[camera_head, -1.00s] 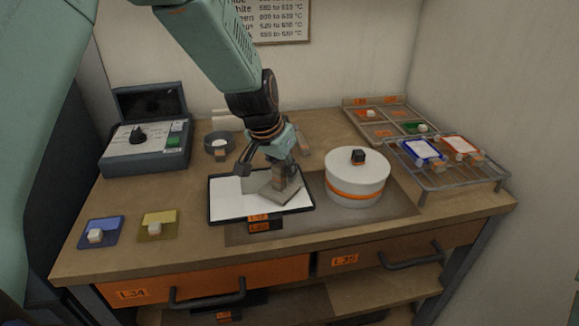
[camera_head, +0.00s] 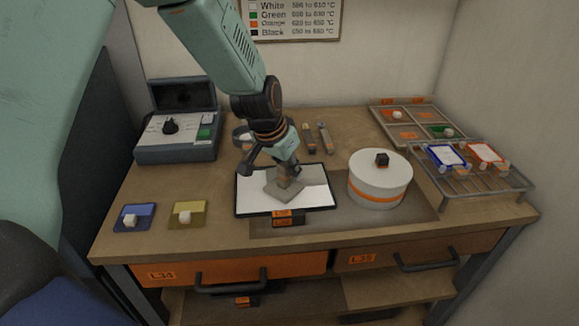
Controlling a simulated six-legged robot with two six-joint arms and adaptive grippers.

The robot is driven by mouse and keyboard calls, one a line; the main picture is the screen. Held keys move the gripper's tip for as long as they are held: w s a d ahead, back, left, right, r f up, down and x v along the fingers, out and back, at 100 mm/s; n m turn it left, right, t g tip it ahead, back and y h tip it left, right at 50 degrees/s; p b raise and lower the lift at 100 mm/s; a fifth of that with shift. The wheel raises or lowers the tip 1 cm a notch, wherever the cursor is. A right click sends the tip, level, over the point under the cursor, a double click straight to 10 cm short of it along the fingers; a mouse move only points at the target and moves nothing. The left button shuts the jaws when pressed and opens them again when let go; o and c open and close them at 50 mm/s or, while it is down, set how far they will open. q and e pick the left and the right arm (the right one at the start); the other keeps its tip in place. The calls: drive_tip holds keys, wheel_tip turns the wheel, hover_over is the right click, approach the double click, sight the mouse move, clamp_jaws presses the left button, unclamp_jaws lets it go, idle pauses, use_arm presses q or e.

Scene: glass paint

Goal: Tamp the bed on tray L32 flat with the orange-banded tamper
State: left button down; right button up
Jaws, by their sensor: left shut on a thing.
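The tray (camera_head: 240,212) has a black rim and a white bed (camera_head: 313,186), and lies at the middle of the bench. An orange label shows at its front, too small to read. My left gripper (camera_head: 287,170) is shut on the tamper (camera_head: 284,190), whose flat grey-beige square plate is at the middle of the bed. I cannot tell whether the plate touches the bed. The tamper's orange band is not clear, and the plate hides part of the bed. My right gripper is not in view.
A white round kiln (camera_head: 380,186) with an orange band stands just right of the tray. A wire rack (camera_head: 520,181) with two tiles is farther right. A controller box (camera_head: 178,148) stands at the back left. Blue (camera_head: 134,217) and yellow (camera_head: 187,214) glass samples lie at front left.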

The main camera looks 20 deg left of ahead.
use_arm(q)
drive_tip(key=shift+w+a+f, duration=0.1)
drive_tip(key=shift+f, duration=0.4)
drive_tip(key=shift+f+b, duration=0.2)
drive_tip(key=shift+b, duration=0.15)
idle(1.2)
drive_tip(key=shift+r, duration=0.1)
drive_tip(key=shift+r+p, duration=1.1)
drive_tip(key=shift+f, duration=0.1)
